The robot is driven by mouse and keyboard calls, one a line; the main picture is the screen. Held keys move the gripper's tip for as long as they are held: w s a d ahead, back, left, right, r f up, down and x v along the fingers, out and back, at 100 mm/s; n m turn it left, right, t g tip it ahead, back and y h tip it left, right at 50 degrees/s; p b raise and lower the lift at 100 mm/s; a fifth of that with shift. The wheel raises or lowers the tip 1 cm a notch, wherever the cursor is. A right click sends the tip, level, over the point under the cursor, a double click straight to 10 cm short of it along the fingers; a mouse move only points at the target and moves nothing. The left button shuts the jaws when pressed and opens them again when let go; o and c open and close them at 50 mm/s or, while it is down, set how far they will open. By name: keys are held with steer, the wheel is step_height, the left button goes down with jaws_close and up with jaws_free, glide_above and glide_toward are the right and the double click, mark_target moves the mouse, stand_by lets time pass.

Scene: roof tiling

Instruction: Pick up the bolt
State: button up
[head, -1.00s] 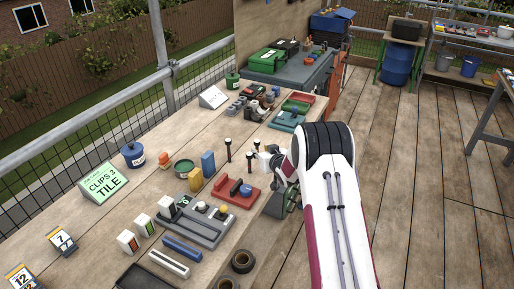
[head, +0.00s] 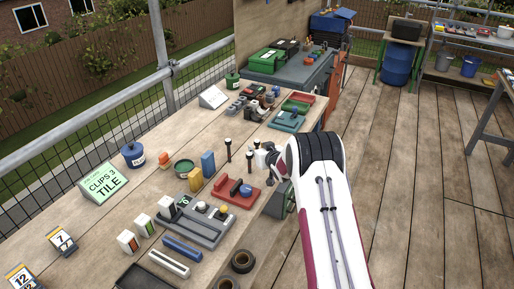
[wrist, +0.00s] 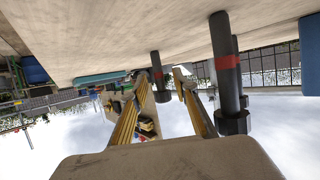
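Several dark bolts with red bands stand upright on the wooden bench, heads up; one (head: 228,150) and another (head: 249,161) show left of my arm in the head view. The wrist view is upside down, with the bench at the top. There, one bolt (wrist: 157,70) shows in the gap between my fingertips, seemingly beyond them and not gripped. A nearer bolt (wrist: 226,65) stands right of my fingers, with another partly hidden behind it. My gripper (wrist: 154,88) is open, its two yellowish fingers apart. In the head view my arm mostly hides it.
A red tray (head: 235,193) and a grey fixture (head: 200,222) lie near the bolts. Blue (head: 208,163) and yellow (head: 195,180) blocks and a green round tin (head: 184,167) stand to the left. The teal tray (head: 288,120) sits farther back. The bench's right edge is beside my arm.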

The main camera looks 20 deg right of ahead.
steer(key=shift+w+f, duration=0.25)
steer(key=shift+w, duration=0.45)
jaws_close()
